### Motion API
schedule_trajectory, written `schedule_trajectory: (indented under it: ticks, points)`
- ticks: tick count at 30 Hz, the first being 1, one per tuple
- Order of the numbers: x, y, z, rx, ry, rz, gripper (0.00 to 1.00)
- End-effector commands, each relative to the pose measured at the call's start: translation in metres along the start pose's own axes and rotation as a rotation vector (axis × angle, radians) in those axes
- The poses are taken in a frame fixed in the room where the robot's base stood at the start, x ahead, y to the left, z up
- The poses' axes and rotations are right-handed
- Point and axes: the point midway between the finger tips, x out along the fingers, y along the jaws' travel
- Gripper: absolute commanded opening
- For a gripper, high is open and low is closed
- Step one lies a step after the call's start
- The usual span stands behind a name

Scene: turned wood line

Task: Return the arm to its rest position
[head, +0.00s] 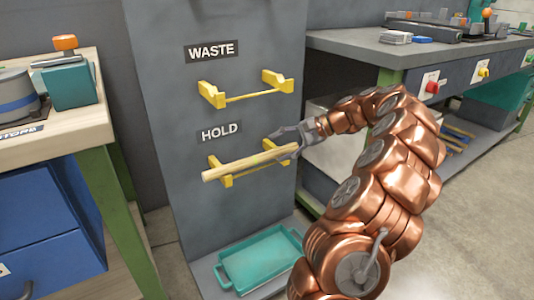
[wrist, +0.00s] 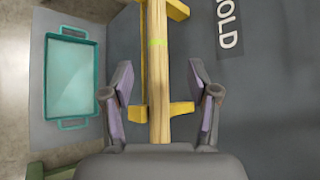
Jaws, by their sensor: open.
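My copper-coloured arm reaches in from the right in the head view. My gripper (head: 298,141) is at the right end of a wooden rod (head: 245,163) lying on the yellow HOLD bracket (head: 226,181). In the wrist view my gripper (wrist: 160,98) is open, with one finger on each side of the rod (wrist: 158,60) and a gap on both sides. The rod rests across both arms of the bracket (wrist: 182,108) and has a small greenish mark on it.
The empty yellow WASTE bracket (head: 245,96) is above on the grey panel (head: 165,120). A teal tray (head: 225,272) sits low below. A workbench (head: 350,45) stands behind my arm at right. A wood-topped bench (head: 85,130) with blue drawers is at left.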

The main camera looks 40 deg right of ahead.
Motion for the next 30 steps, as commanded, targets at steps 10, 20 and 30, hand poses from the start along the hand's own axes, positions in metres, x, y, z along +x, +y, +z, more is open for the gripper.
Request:
schedule_trajectory:
  ticks: [10,20,30]
  points:
    - [-0.034,0.0,0.0,-0.001,-0.001,0.002,0.6]
    - [-0.037,0.0,0.002,-0.001,-0.005,0.004,0.6]
    - [-0.013,-0.058,0.102,-0.137,-0.08,0.132,0.6]
